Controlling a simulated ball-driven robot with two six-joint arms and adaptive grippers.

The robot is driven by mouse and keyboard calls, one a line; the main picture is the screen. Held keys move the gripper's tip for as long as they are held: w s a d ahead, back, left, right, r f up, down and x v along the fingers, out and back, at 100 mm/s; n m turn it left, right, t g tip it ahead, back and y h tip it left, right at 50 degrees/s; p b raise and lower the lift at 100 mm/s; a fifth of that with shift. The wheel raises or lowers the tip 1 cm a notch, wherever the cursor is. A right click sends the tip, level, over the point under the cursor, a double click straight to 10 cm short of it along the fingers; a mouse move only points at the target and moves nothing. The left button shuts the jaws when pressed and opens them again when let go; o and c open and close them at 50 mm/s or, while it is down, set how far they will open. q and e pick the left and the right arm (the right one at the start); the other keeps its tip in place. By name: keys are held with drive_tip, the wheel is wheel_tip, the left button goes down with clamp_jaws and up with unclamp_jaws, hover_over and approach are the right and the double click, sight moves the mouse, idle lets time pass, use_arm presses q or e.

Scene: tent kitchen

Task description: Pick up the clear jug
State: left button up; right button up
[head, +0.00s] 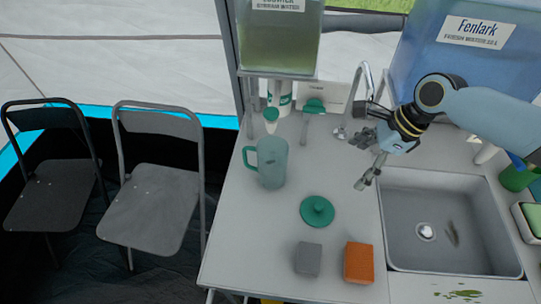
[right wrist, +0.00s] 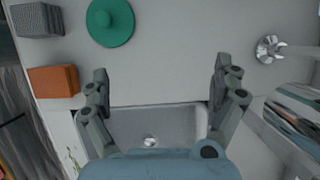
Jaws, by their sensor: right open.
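The clear jug (head: 272,165) stands upright on the counter in the head view, left of the sink, with its green handle on the left side. A green round lid (head: 317,211) with a knob lies on the counter in front of it; it also shows in the right wrist view (right wrist: 112,24). My right gripper (head: 364,162) is open and empty, to the right of the jug and apart from it, near the sink's back left corner. Its spread fingers show in the right wrist view (right wrist: 160,82). The jug does not show in that view. My left gripper is not in view.
The sink (head: 455,262) is at the right, with a tap (head: 359,92) behind it. A grey block (head: 308,259) and an orange block (head: 359,263) sit near the front. A raised water tank (head: 279,45) stands behind the jug. The counter between jug and gripper looks clear.

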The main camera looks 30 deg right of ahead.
drive_tip(key=w+a+p, duration=0.2)
drive_tip(key=w+a, duration=0.6)
drive_tip(key=a, duration=0.2)
hover_over(273, 155)
drive_tip(key=s+a, duration=0.2)
drive_tip(key=s, duration=0.1)
drive_tip(key=shift+d+r+p, duration=0.1)
drive_tip(key=shift+d+p, duration=0.05)
drive_tip(key=shift+p, duration=0.2)
drive_tip(key=shift+f, duration=0.6)
drive_tip(key=c, duration=1.4)
